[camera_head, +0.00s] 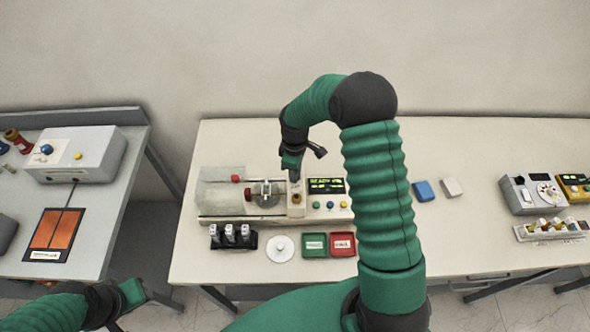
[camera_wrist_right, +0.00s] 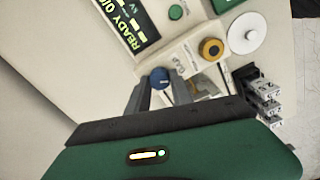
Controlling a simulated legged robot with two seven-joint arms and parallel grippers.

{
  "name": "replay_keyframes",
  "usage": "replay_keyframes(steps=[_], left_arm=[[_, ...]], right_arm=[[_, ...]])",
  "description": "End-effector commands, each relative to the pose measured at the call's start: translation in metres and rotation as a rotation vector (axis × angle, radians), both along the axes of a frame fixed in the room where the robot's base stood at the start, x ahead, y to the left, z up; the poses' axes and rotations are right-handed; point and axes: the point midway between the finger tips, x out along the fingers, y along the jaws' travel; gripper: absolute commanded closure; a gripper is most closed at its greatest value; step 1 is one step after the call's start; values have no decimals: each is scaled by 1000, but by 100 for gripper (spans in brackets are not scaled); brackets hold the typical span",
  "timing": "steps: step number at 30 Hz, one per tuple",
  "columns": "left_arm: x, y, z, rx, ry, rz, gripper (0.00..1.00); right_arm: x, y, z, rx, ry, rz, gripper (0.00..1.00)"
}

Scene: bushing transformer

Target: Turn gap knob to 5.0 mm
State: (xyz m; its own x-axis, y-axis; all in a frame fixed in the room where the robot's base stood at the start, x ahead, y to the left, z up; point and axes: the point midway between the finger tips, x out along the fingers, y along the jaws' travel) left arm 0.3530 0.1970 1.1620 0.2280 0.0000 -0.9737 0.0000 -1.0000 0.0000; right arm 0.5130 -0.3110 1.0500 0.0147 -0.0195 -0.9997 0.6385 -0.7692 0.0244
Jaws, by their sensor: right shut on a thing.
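The tester (camera_head: 222,204) stands on the middle table, with a lit display (camera_head: 326,186) at its right end. In the right wrist view a blue knob (camera_wrist_right: 160,77) sits beside a "GAP" label (camera_wrist_right: 181,64). My right gripper (camera_wrist_right: 159,88) has a finger on each side of this knob and is shut on it. In the head view my right gripper (camera_head: 294,172) reaches down over the panel and hides the knob. The display (camera_wrist_right: 128,22) shows "READY"; I cannot read a gap value. My left gripper (camera_head: 133,292) is low at the left; its jaws are unclear.
A yellow knob (camera_wrist_right: 211,48) is close to the fingers. A black rack (camera_head: 232,238), a white disc (camera_head: 280,248), a green tray (camera_head: 314,245) and a red tray (camera_head: 342,244) lie in front. Blue (camera_head: 423,190) and white (camera_head: 452,187) blocks lie right of my arm.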

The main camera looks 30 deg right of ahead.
Motion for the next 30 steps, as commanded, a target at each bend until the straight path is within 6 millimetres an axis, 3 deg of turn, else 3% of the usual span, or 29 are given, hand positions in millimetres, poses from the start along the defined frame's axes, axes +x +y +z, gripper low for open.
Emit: replay_keyframes(steps=[15,30], left_arm=[[0,0,11,0,0,0,64],[0,0,13,0,0,0,64]], right_arm=[[2,-2,2,-3,-7,349,100],[2,-2,2,-4,-7,417,100]])
